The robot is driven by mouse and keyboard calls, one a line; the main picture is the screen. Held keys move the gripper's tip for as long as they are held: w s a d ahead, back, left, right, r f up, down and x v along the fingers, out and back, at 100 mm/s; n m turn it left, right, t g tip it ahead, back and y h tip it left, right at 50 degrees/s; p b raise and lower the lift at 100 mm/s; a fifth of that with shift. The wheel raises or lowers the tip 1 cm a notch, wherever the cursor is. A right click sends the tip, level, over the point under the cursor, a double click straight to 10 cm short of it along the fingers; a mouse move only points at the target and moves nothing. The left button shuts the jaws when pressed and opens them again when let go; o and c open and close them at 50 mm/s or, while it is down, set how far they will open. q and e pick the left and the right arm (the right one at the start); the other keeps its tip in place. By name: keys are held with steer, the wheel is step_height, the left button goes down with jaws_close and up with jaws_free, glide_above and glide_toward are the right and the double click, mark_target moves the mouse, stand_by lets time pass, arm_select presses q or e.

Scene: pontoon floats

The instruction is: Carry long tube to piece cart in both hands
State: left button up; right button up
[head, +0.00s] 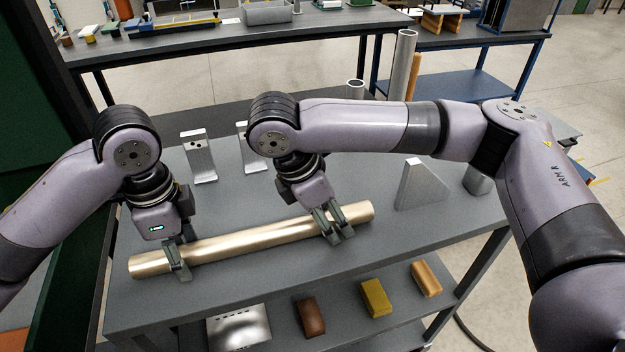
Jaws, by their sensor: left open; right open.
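The long tube (250,240) is a shiny brass-coloured cylinder lying slantwise on the grey table top (300,285), its right end farther back. My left gripper (178,265) is open at the tube near its left end, with a finger in front of the tube. My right gripper (338,230) is open at the tube near its right end, with its fingers over the near side. Whether the fingers touch the tube cannot be told. It is unclear which piece of furniture is the piece cart.
Metal brackets (198,158) and a triangular plate (422,187) stand behind the tube. A lower shelf (345,320) holds a brown block (309,317), a yellow block (376,298) and an orange block (426,279). A blue-framed cart (450,88) stands at the back right.

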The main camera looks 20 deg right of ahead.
steer(key=shift+r, duration=0.15)
arm_select(q)
step_height(320, 180, up, 12)
arm_select(e)
steer(key=v, duration=1.1)
steer(key=shift+a+r, duration=0.15)
steer(key=shift+r, duration=0.2)
